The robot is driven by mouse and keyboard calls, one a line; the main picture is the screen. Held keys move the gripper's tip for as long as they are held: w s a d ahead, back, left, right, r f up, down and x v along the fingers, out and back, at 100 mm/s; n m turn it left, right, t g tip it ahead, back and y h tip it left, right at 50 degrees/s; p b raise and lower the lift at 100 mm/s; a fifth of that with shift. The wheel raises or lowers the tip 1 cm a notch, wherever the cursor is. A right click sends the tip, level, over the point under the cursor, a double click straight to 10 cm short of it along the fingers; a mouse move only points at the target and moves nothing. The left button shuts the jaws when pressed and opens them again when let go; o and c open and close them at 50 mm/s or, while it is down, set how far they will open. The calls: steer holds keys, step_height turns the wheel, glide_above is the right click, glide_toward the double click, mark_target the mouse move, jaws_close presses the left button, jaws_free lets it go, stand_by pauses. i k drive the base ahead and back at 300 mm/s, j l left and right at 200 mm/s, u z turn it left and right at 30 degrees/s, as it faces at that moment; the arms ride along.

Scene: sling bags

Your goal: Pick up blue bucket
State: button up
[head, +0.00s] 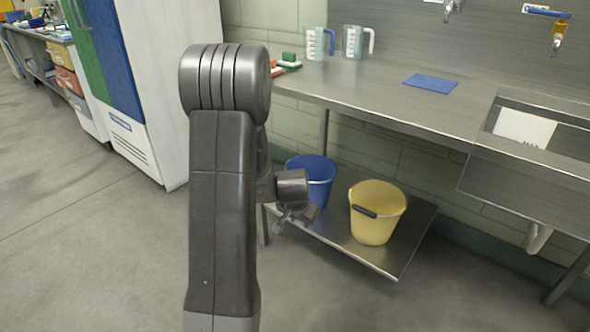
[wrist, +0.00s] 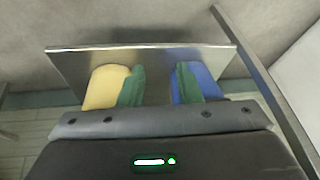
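The blue bucket (head: 318,176) stands upright on the left part of the low metal shelf (head: 385,255), under the counter. My arm and gripper hide part of its left and lower side. My gripper (head: 297,216) is in front of the bucket in the head view, pointing down towards the shelf. In the wrist view my gripper (wrist: 159,85) has its two green fingers apart, with only the bare shelf seen between them. The blue bucket (wrist: 208,82) shows partly behind the right finger there. I cannot tell whether the finger touches it.
A yellow bucket (head: 377,222) with a dark handle grip stands right of the blue one on the shelf; it also shows left of the fingers in the wrist view (wrist: 104,88). The counter (head: 400,105) overhangs the shelf. A tall white cabinet (head: 150,150) stands left. Floor in front is clear.

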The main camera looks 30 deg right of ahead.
mark_target(318, 168)
steer(key=i+j+z, duration=0.15)
steer(key=i+z, duration=0.25)
steer(key=i, duration=0.15)
steer(key=i+j+z, duration=0.35)
steer(key=i, duration=0.2)
steer(key=i+j+z, duration=0.4)
steer(key=i+l, duration=0.05)
steer(key=i, duration=0.05)
